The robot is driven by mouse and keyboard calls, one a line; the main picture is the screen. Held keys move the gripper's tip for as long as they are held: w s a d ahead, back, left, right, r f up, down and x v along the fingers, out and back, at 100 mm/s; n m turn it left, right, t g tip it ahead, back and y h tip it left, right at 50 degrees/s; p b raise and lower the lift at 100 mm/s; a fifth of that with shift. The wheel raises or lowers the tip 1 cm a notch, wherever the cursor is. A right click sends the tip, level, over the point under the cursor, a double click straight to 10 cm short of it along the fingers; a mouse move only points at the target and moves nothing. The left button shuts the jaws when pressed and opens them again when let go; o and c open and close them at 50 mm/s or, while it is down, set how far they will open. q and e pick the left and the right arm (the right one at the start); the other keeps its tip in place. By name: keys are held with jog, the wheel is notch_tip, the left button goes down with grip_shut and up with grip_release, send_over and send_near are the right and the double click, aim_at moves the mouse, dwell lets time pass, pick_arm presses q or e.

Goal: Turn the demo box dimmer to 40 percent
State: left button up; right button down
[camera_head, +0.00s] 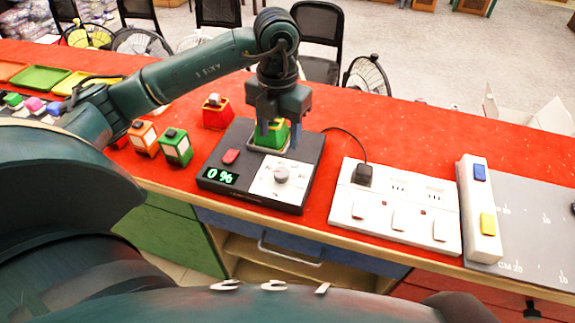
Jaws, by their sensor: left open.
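The demo box (212,163) is a dark box on the red counter. Its display (220,175) reads 0 %. A white panel on it carries a grey round dimmer knob (281,174), and a red button (231,157) sits above the display. A green block (271,136) sits at the box's back in a pale frame. My left gripper (278,138) points down over the back of the box, open, behind the knob in the picture. Its fingers show at either side of the green block; I cannot tell whether they touch it. My right gripper is out of view.
A white power strip (380,235) with a black plug (363,174) and cord lies right of the box. Beyond it is a switch bar (480,215) with blue and yellow buttons. Small red (217,115), orange (144,139) and green (176,148) blocks stand to the left.

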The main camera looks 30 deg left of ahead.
aim_at(281, 173)
pick_arm(q)
notch_tip(281, 173, down, 10)
jog(key=shift+r+p, duration=0.1)
jog(key=shift+p, duration=0.45)
jog(key=shift+f, duration=0.75)
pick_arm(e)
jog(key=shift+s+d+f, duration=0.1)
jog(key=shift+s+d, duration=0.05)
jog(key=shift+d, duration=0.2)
pick_arm(q)
jog(key=shift+c, duration=0.2)
